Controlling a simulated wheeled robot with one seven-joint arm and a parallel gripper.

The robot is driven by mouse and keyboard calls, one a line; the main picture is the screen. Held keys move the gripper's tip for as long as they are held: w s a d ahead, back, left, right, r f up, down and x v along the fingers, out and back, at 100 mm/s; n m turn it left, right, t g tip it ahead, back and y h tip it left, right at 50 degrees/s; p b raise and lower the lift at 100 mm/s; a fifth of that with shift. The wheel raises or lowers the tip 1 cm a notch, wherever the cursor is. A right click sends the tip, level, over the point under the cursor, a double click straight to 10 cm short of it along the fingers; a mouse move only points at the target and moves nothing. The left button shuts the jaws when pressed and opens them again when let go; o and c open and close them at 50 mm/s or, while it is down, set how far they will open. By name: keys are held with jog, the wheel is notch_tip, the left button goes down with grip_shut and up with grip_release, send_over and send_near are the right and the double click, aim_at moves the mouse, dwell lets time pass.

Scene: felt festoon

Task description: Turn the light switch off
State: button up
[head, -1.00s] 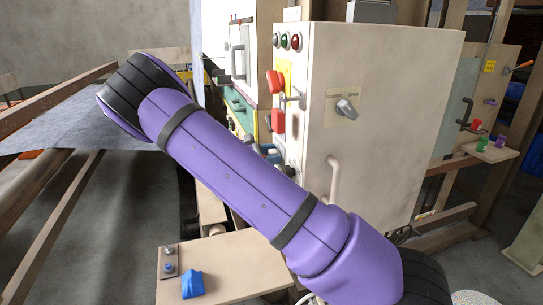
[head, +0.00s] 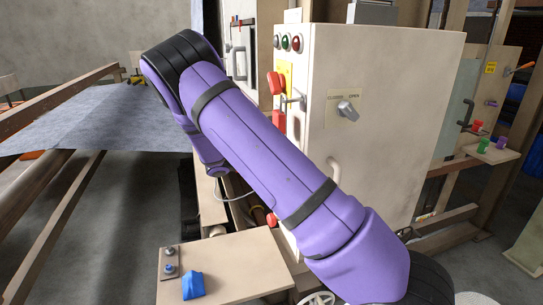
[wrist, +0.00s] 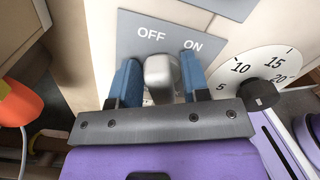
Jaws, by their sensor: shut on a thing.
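The light switch shows in the wrist view as a light grey lever (wrist: 161,74) on a grey-blue plate (wrist: 122,45). The plate carries the white words OFF and ON, with OFF at left and ON at right. My gripper (wrist: 159,66) has a blue finger on each side of the lever and is shut on it. Where the lever points is hard to tell, as the gripper body hides its lower part. In the head view my purple arm hides the gripper and the switch.
A dial (wrist: 268,70) with numbers and a black knob sits right of the switch. An orange rounded thing (wrist: 18,103) is at the left. In the head view, a beige cabinet (head: 385,150) stands beside my arm, and a ledge (head: 228,262) holds a blue piece (head: 193,285).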

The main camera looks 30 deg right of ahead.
jog(key=shift+w+n, duration=0.1)
jog(key=shift+n, duration=0.3)
jog(key=o, duration=0.6)
jog(key=shift+c, duration=0.2)
jog(key=v, duration=1)
jog(key=shift+a, duration=0.4)
jog(key=shift+w, duration=0.1)
